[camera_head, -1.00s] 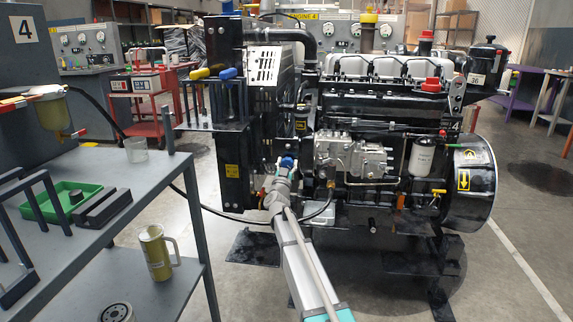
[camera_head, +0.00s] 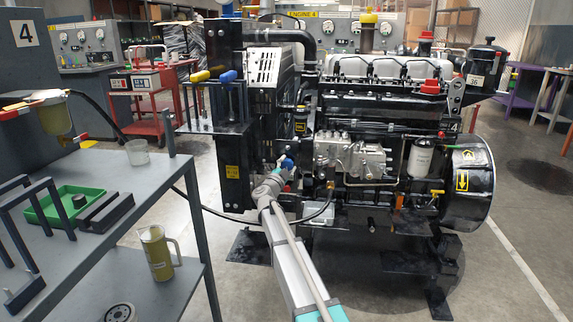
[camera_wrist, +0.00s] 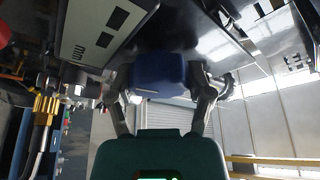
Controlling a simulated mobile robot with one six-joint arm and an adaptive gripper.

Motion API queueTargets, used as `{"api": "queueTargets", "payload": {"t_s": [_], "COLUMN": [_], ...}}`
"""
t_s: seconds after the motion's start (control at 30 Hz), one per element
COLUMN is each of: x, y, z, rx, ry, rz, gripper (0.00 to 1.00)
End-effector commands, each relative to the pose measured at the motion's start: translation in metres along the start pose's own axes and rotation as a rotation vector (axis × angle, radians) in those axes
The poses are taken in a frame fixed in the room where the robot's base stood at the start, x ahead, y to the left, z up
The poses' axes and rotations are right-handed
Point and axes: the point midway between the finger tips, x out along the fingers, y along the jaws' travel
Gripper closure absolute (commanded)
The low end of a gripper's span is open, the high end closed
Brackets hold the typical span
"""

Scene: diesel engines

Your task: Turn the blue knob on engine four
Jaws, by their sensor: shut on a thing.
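The blue knob (camera_head: 288,163) sits low on the left side of the black engine (camera_head: 375,130), near the silver pump. It fills the middle of the wrist view (camera_wrist: 157,75) as a dark blue block. My gripper (camera_head: 279,171) is at the knob, and in the wrist view its two fingers (camera_wrist: 160,90) stand on either side of the knob, shut on it. In the head view my wrist hides part of the knob. An "ENGINE 4" sign (camera_head: 304,14) shows on the panel behind, and a "4" plate (camera_head: 27,33) is at the left.
A grey shelf table (camera_head: 150,185) stands at the left with a green tray (camera_head: 45,215), a clear cup (camera_head: 137,152) and a yellow-filled jug (camera_head: 156,253). A black hose (camera_head: 230,217) runs low from the engine.

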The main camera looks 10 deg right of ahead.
Motion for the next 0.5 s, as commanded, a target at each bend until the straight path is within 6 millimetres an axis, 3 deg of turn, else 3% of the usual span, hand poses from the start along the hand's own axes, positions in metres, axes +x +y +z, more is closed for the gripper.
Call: {"api": "queueTargets", "payload": {"t_s": [0.47, 0.5], "x": [0.0010, 0.0010], "y": [-0.0007, -0.0006], "z": [0.0014, 0.0013], "rx": [0.020, 0.020], "ry": [-0.002, -0.002], "rz": [0.006, 0.006], "gripper": [0.81, 0.30]}}
